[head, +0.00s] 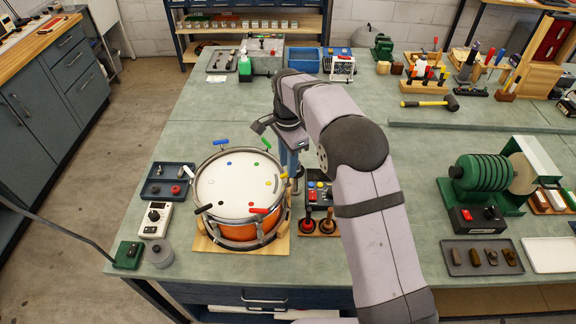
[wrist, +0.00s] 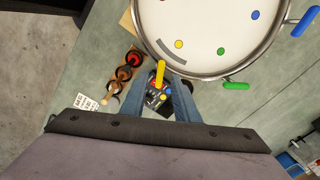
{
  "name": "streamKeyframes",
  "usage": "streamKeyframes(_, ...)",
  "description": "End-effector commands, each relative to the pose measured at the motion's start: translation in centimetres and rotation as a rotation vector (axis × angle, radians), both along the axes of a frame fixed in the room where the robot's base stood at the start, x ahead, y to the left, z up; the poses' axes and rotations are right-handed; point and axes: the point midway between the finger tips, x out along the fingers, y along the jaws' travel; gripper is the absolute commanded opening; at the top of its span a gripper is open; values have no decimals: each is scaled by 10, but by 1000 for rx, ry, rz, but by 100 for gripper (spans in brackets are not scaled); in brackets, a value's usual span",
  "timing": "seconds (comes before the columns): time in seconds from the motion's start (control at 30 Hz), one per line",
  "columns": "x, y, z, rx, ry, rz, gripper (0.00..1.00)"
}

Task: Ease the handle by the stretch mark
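The drum (head: 238,195) stands upright on a wooden board, with coloured handles around its rim. In the wrist view, its white head (wrist: 208,20) carries coloured dots. A dark arc, apparently the stretch mark (wrist: 172,48), lies near the rim beside the yellow dot (wrist: 179,44). The yellow handle (wrist: 160,73) sticks out from the rim by this arc. My gripper (wrist: 165,80) has its two blue fingers apart, with the yellow handle between or just beyond their tips. Contact cannot be told. In the head view my gripper (head: 291,162) is at the drum's right edge, partly hidden by my arm.
Other handles stand nearby: green (wrist: 236,86), blue (wrist: 305,22) and red (head: 259,211). Beneath my gripper is a dark box with coloured buttons (head: 318,193). Plungers (head: 307,226) stand in a wooden rack to the drum's right. A tray (head: 167,182) lies left of the drum.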

Motion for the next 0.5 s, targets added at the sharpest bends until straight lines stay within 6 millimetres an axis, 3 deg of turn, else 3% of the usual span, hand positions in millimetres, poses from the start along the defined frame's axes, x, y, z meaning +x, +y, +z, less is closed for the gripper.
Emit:
streamKeyframes(0.23,0,0,-22,-1,2,0,28)
streamKeyframes(0.5,0,0,-28,0,0,0,28)
